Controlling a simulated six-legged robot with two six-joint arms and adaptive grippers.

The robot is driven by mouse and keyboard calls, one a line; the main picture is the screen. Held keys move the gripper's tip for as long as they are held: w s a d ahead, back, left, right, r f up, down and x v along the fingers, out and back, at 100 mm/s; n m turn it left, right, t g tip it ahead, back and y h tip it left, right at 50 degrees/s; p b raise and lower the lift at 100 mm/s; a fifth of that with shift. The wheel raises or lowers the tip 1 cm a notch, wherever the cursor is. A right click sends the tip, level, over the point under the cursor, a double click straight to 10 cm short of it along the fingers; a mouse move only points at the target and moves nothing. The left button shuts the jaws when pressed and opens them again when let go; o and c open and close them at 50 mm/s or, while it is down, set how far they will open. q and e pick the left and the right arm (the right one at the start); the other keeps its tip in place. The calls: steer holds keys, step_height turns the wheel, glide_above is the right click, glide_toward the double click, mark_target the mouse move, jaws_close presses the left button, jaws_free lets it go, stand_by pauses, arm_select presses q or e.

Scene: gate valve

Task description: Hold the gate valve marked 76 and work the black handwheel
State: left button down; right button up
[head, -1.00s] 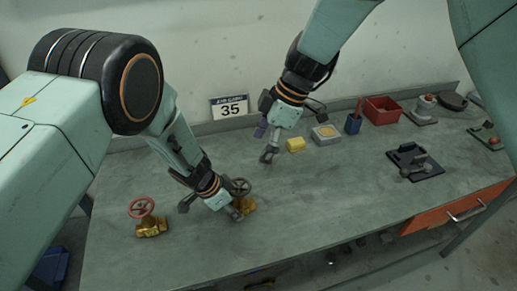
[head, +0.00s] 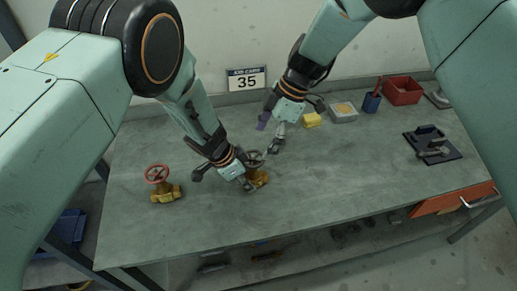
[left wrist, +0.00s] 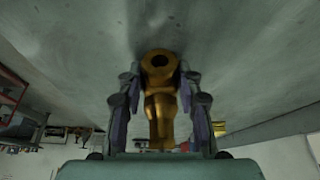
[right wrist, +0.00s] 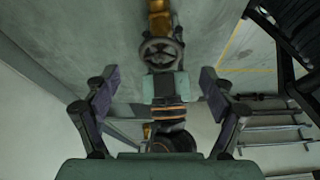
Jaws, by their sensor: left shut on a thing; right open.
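A brass gate valve with a black handwheel (head: 254,158) stands on the bench in the head view. My left gripper (head: 246,180) is shut on its brass body (left wrist: 160,85), which shows between the fingers in the left wrist view. The number on the valve cannot be read. My right gripper (head: 276,143) is open and empty, up and to the right of the handwheel. In the right wrist view the handwheel (right wrist: 161,51) appears beyond and between the spread fingers (right wrist: 158,90), apart from them. Another brass valve with a red handwheel (head: 158,174) stands to the left.
A black fixture (head: 432,145) stands at right. The front middle of the bench is clear.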

mark_target(255, 157)
steer(key=shift+x, duration=2.3)
